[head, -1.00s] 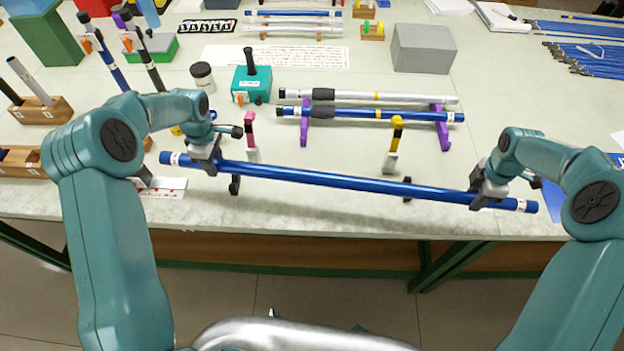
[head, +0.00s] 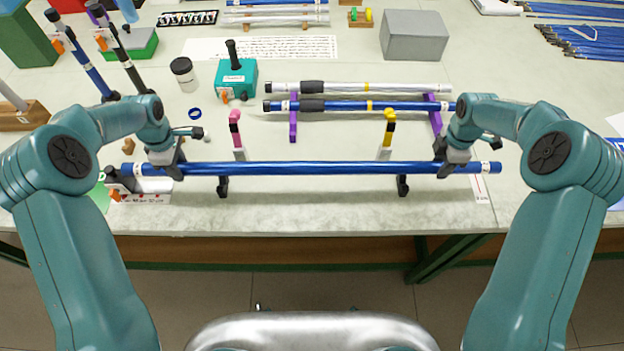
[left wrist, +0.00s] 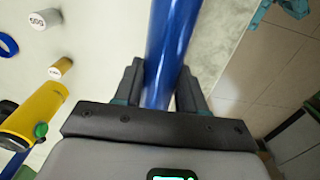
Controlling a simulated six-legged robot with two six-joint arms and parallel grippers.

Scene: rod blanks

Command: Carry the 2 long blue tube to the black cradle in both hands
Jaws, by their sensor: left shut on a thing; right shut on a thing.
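The long blue tube (head: 310,168) lies level across the front of the table in the head view. My left gripper (head: 166,166) is shut around it near its left end, and my right gripper (head: 454,166) is shut around it near its right end. The left wrist view shows the tube (left wrist: 171,40) between my left gripper's fingers (left wrist: 160,88). The black cradle's two supports, left (head: 222,187) and right (head: 402,186), show just below the tube. I cannot tell whether the tube touches them; it hides their upper parts.
Behind the tube stand a pink-topped post (head: 236,130) and a yellow-topped post (head: 388,130). Further back, a purple stand (head: 293,126) holds another blue tube (head: 340,106) and a silver tube (head: 400,88). A black-and-orange device (head: 122,182) is near the left end.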

